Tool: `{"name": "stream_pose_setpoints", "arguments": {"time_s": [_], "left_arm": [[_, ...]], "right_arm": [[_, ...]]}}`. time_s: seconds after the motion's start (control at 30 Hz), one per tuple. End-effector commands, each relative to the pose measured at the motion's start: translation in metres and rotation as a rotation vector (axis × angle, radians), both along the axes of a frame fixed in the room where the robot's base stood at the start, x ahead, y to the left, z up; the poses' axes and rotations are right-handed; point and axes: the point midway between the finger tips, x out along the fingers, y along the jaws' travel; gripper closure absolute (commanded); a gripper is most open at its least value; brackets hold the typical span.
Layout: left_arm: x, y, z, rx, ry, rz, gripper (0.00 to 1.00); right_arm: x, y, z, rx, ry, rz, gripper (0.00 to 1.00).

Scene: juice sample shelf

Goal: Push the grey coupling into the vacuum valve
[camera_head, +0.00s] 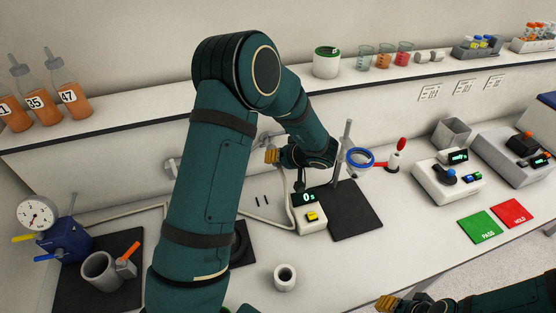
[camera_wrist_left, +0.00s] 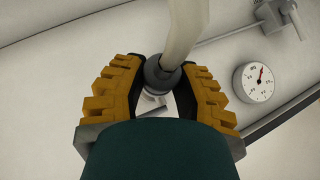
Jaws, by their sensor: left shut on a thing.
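My left gripper (camera_head: 272,156) is near the wall behind the bench, left of the timer. In the left wrist view its yellow-padded fingers (camera_wrist_left: 163,85) are closed around the grey coupling (camera_wrist_left: 162,72), at the end of a pale hose (camera_wrist_left: 185,30). The fingers hide part of the coupling. A grey fitting (camera_wrist_left: 282,17) on a pale surface, possibly the vacuum valve, is apart from the coupling in that view. A grey wall fitting (camera_head: 171,167) shows partly behind my left arm in the head view. My right gripper (camera_head: 388,303) is at the bottom edge; its opening is unclear.
A round gauge (camera_wrist_left: 255,83) is right of the gripper in the wrist view. A timer (camera_head: 310,211) and black mat (camera_head: 355,216) lie near the gripper. A blue pump (camera_head: 66,240) stands left. Bottles (camera_head: 70,97) and beakers (camera_head: 383,58) line the shelf.

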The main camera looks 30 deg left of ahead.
Motion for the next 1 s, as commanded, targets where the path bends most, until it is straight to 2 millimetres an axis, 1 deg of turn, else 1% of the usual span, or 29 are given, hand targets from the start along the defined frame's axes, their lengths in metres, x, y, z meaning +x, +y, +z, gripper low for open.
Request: {"name": "stream_pose_setpoints", "arguments": {"time_s": [0.3, 0.73, 0.77, 0.8, 0.83, 1.0], "left_arm": [[0.0043, 0.0055, 0.0005, 0.001, -0.002, 0.001, 1.00], [0.0059, 0.0075, 0.0020, 0.004, -0.006, 0.002, 1.00], [0.0059, 0.0076, 0.0021, 0.005, -0.006, 0.001, 0.61], [0.0058, 0.0075, 0.0021, 0.005, -0.006, 0.001, 0.46], [0.0057, 0.0074, 0.0018, 0.004, -0.005, 0.001, 0.37], [0.0050, 0.0064, 0.0009, 0.002, -0.004, 0.001, 0.37]], "right_arm": [[0.0000, 0.0000, 0.0000, 0.000, 0.000, 0.000, 0.61], [0.0000, 0.0000, 0.0001, 0.000, 0.000, 0.000, 0.61], [0.0000, 0.0000, 0.0001, 0.000, 0.000, 0.000, 0.61], [0.0000, 0.0000, 0.0001, 0.000, 0.000, 0.000, 0.61], [0.0000, 0.0000, 0.0001, 0.000, 0.000, 0.000, 0.61], [0.0000, 0.0000, 0.0000, 0.000, 0.000, 0.000, 0.61]]}}
